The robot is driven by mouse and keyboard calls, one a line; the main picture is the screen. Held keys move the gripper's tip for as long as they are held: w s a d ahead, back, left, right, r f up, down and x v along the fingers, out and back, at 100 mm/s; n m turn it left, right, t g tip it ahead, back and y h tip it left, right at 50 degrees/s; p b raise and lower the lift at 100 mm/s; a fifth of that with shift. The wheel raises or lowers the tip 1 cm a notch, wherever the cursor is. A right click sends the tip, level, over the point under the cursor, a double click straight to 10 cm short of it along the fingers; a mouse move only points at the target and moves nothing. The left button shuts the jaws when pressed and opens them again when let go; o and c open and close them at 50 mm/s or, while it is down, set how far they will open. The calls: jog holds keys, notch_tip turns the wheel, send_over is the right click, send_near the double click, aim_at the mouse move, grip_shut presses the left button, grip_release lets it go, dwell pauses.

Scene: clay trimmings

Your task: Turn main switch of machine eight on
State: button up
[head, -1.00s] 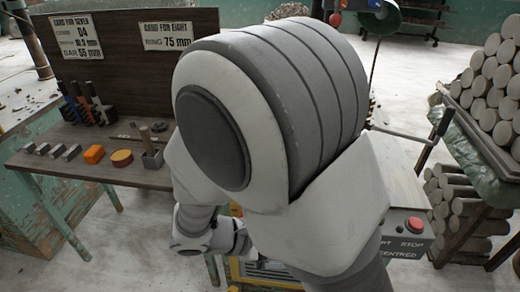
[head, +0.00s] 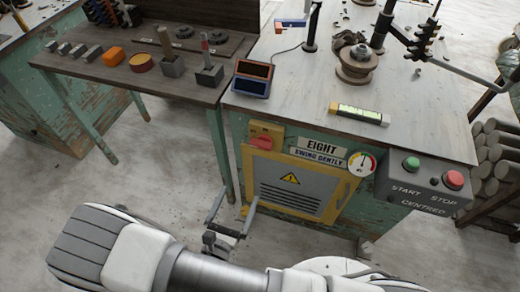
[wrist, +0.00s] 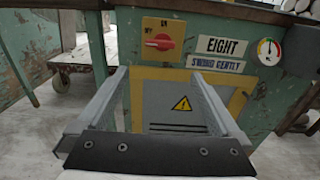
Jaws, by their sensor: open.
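The main switch is a red knob (head: 262,143) on a yellow plate (head: 275,129), at the upper left of the front of machine eight (head: 235,125). My gripper (head: 238,198) is open and empty, in front of the machine and below and left of the switch. In the wrist view my gripper (wrist: 160,73) has its parted fingers pointing at the panel, with the knob above their tips, not touched.
A yellow-framed door (head: 295,187) with a warning sign is under the switch. A gauge (head: 361,164) and a START/STOP box (head: 427,180) are to the right. A wooden side table (head: 150,85) with blocks and tools stands left. The floor (head: 110,185) in front is clear.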

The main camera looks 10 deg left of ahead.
aim_at(259, 148)
jog(key=w, duration=0.5)
jog(key=w+d+b, duration=0.1)
jog(key=w, duration=0.5)
jog(key=w+b, duration=0.1)
jog(key=w, duration=0.5)
jog(key=shift+w+d, duration=0.15)
jog(key=c, duration=1.1)
jog(key=shift+o, duration=0.2)
